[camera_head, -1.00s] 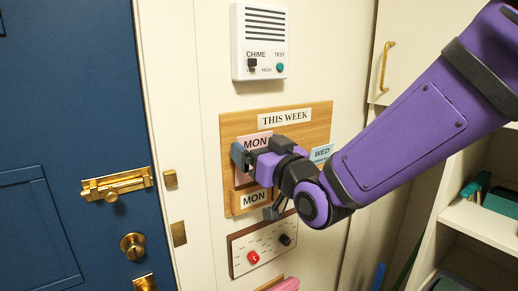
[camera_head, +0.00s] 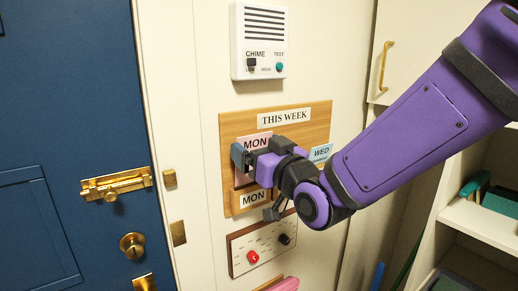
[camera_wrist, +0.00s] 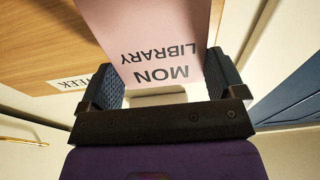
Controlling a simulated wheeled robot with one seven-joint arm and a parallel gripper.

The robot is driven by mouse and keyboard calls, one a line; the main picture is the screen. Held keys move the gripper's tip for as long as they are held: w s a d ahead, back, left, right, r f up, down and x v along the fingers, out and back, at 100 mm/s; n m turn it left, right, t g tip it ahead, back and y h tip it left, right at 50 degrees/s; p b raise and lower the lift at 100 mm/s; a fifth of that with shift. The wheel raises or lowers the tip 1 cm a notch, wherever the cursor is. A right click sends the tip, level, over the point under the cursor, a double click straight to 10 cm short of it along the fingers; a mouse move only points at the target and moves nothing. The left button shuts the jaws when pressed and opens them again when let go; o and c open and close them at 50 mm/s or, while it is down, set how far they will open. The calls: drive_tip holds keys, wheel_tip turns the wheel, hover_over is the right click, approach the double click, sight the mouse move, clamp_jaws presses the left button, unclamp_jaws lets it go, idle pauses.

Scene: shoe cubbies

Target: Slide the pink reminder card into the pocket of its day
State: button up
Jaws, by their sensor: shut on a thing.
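The pink card (camera_head: 257,141) reads MON at its top in the head view. In the wrist view the pink card (camera_wrist: 165,45) reads MON LIBRARY and stands between the two fingers. My gripper (camera_head: 254,152) is shut on it in front of the wooden THIS WEEK board (camera_head: 235,125); it also shows in the wrist view (camera_wrist: 165,88). A pocket labelled MON (camera_head: 254,197) is just below the gripper. Whether the card's lower end is inside that pocket is hidden by my gripper.
A blue WED card (camera_head: 321,153) is on the board, right of my wrist. A chime box (camera_head: 260,42) is above the board, and a panel with a red knob (camera_head: 254,257) is below. A blue door (camera_head: 60,130) with brass bolt is left; shelves (camera_head: 485,222) are right.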

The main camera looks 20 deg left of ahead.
wheel_tip(320, 180, down, 6)
drive_tip(key=shift+w+a, duration=0.3)
idle(2.4)
drive_tip(key=o, duration=0.4)
drive_tip(key=shift+s+d+r, duration=0.15)
drive_tip(key=shift+r, duration=0.85)
drive_tip(key=shift+s+d+r, duration=0.1)
drive_tip(key=shift+d+r, duration=0.05)
drive_tip(key=shift+r, duration=0.8)
drive_tip(key=shift+s+d+r, duration=0.15)
drive_tip(key=shift+r, duration=0.85)
